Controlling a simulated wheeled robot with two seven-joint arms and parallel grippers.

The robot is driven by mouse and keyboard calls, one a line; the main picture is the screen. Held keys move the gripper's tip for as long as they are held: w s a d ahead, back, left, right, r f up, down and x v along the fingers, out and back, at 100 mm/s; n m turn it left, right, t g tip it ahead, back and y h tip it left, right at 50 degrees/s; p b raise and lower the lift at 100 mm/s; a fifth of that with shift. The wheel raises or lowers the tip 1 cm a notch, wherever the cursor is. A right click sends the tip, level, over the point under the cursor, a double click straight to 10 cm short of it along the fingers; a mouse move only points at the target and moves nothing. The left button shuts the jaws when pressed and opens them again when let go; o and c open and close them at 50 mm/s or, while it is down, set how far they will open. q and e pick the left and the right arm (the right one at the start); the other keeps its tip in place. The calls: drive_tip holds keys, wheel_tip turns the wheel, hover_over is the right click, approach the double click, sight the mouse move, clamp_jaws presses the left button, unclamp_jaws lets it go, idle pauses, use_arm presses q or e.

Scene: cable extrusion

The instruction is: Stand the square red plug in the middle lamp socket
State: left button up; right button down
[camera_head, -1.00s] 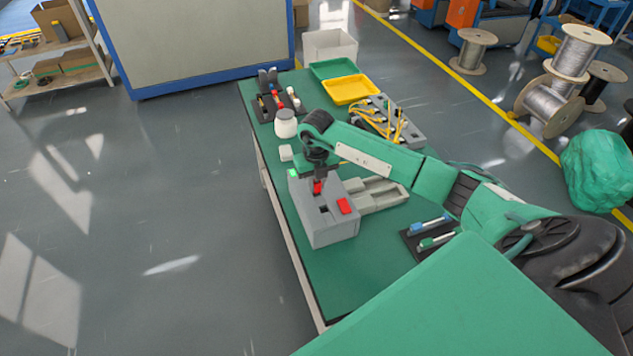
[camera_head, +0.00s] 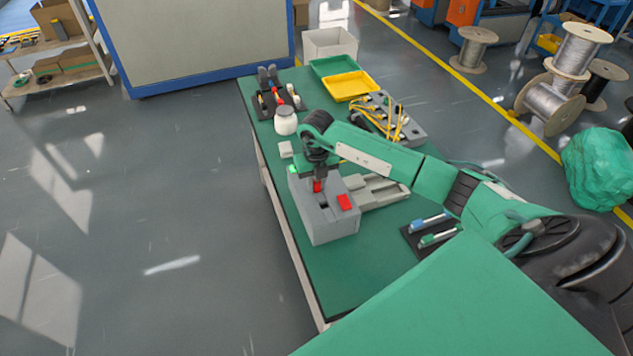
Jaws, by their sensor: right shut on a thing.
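My right gripper (camera_head: 317,174) points down over the grey socket box (camera_head: 335,228). It is shut on a red plug (camera_head: 317,186), whose lower part shows beneath the fingers at the rear part of the box top. I cannot tell whether the plug is inside a socket or just above it. A dark opening (camera_head: 324,207) shows in the middle of the box top. Another red block (camera_head: 344,202) sits at the right of the box top. My left gripper is not in view.
A grey fixture (camera_head: 380,190) lies right of the box. A dark holder (camera_head: 430,234) with blue and green pens is near the front right. A white jar (camera_head: 286,122), yellow tray (camera_head: 350,88) and cable rack (camera_head: 402,122) stand behind. The front table area is clear.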

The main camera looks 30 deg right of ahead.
drive_tip(key=shift+s+f, duration=0.15)
drive_tip(key=shift+f, duration=0.2)
